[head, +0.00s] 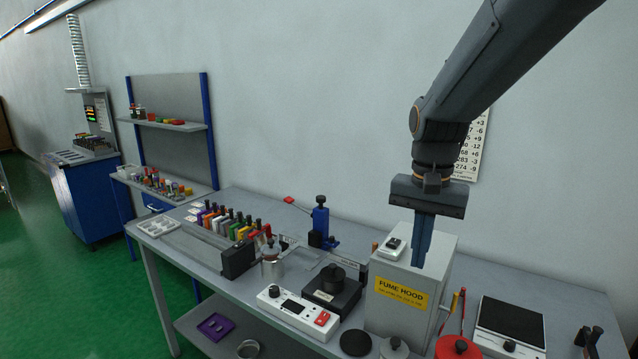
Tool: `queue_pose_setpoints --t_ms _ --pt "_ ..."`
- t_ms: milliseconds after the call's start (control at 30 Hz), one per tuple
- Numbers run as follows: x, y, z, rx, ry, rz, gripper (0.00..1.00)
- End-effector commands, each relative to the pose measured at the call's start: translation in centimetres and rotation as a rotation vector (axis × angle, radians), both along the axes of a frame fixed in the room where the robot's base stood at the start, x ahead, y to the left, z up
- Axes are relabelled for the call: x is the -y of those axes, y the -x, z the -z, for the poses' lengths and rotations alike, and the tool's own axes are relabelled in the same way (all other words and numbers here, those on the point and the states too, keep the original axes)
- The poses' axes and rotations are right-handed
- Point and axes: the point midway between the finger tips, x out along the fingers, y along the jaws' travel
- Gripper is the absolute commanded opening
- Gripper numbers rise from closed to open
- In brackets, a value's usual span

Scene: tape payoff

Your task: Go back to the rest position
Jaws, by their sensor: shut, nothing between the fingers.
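My gripper (419,264) is at the end of the dark grey arm that comes down from the upper right. It points downward with its fingers shut and nothing held. In the picture the fingertips overlap the grey fume hood box (402,293). I cannot tell whether they touch it or are in front of it.
The grey workbench (560,285) carries a white control box (298,313), a dark round-topped device (332,288), a blue clamp stand (320,228) and a row of coloured-handled tools (228,222). A flat scale (510,322) and red reel (459,346) are at the front right.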

Motion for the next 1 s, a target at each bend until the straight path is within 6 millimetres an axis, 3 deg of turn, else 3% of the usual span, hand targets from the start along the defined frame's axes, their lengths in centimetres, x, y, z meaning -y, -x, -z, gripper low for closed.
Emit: queue_pose_setpoints --t_ms 267,600,733,1000 --pt "-0.1 2.4 6.7 0.030 0.004 -0.155 0.00" --pt "0.0 7.8 17.3 0.090 0.024 -0.437 0.00" --pt "0.1 9.0 18.9 0.105 0.032 -0.496 0.00" --pt "0.1 9.1 19.1 0.107 0.033 -0.502 0.00"
